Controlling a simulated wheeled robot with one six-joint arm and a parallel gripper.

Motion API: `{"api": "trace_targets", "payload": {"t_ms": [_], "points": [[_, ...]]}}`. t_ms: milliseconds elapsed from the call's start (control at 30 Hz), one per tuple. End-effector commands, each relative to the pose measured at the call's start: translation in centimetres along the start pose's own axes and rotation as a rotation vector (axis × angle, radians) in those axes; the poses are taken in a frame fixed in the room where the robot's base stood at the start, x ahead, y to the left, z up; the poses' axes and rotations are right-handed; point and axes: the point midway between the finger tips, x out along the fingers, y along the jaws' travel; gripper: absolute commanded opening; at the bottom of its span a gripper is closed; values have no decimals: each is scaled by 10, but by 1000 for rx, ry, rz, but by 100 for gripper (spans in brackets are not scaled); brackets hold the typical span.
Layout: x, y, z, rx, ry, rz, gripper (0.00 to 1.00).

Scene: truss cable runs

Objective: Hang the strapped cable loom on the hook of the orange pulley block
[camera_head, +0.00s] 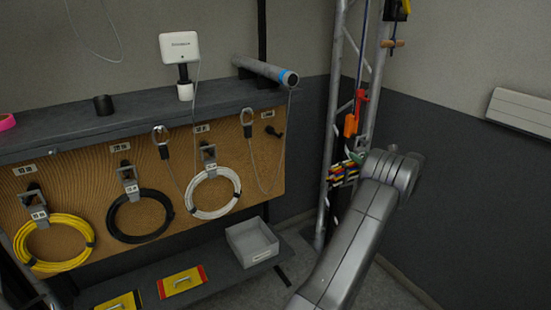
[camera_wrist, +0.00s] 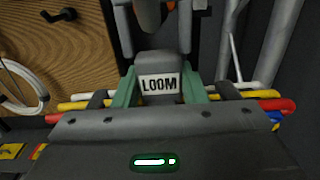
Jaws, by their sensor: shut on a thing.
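The strapped cable loom (camera_head: 343,174) is a bundle of red, yellow, white and blue cables at the truss, beyond my arm. In the wrist view its grey strap block (camera_wrist: 158,85), marked LOOM, sits between the green fingers of my gripper (camera_wrist: 160,92), which is shut on it. The cable ends stick out to both sides. In the head view the orange pulley block (camera_head: 351,125) hangs just above the loom, with a red part (camera_head: 360,98) over it. Its hook is not clear there. Grey parts stand above the strap in the wrist view; whether they touch it I cannot tell.
The metal truss (camera_head: 335,130) stands right behind the loom. A pegboard (camera_head: 100,180) at left carries yellow (camera_head: 58,243), black (camera_head: 140,215) and white (camera_head: 213,193) cable coils. A grey bin (camera_head: 251,241) sits on the low shelf. The wall at right is clear below a white unit (camera_head: 520,106).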

Motion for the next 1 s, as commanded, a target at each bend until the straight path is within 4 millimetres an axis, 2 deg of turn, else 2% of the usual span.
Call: {"api": "trace_targets", "payload": {"t_ms": [333,367,467,800,933,1000], "points": [[0,0,4,-4,-4,0,0],[0,0,4,-4,-4,0,44],[0,0,3,-3,-3,0,64],[-3,0,-2,2,2,-1,64],[-18,-1,-2,2,2,-2,64],[-32,-1,-1,0,1,-4,64]]}}
